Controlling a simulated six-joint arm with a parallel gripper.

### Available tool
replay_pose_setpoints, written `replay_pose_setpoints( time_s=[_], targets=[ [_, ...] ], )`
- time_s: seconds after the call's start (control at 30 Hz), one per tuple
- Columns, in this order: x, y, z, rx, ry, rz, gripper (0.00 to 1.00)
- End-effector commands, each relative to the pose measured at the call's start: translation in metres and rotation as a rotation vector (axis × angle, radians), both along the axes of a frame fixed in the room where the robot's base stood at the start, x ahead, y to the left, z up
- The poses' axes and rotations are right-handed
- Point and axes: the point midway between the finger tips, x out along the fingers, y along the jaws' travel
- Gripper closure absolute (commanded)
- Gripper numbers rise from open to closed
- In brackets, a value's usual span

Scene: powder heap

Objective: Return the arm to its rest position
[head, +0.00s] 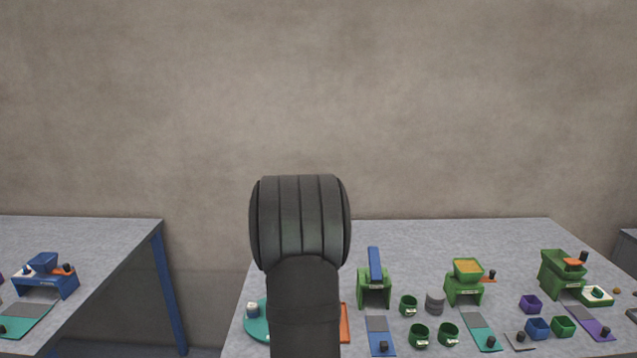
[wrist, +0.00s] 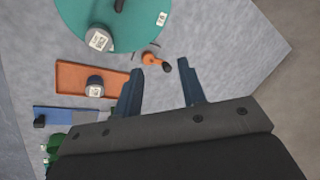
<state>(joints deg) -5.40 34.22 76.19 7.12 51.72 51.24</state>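My gripper (wrist: 162,78) shows in the wrist view with its two dark blue fingers apart and nothing between them. It is above the grey table, near an orange-handled tool (wrist: 152,60) that lies just beyond the left fingertip. In the head view my arm rises in front of the right table, and the gripper is hidden there.
The right table (head: 520,235) holds green stands (head: 465,287), green cups (head: 420,335), a teal disc (head: 255,325) and small bins (head: 538,327). An orange tray (wrist: 75,75) lies near the gripper. A second table (head: 100,240) stands left, across a gap.

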Motion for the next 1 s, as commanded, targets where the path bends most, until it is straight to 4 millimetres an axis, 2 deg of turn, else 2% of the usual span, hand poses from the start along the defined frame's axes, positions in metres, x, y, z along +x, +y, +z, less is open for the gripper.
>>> replay_pose_setpoints(
  time_s=[0.2, 0.5, 1.0],
  targets=[
    [-0.003, -0.002, -0.018, 0.154, 0.022, -0.161, 0.63],
    [-0.004, -0.006, -0.033, 0.323, 0.044, -0.359, 0.63],
    [-0.004, -0.008, -0.037, 0.376, 0.051, -0.425, 0.63]
  ],
)
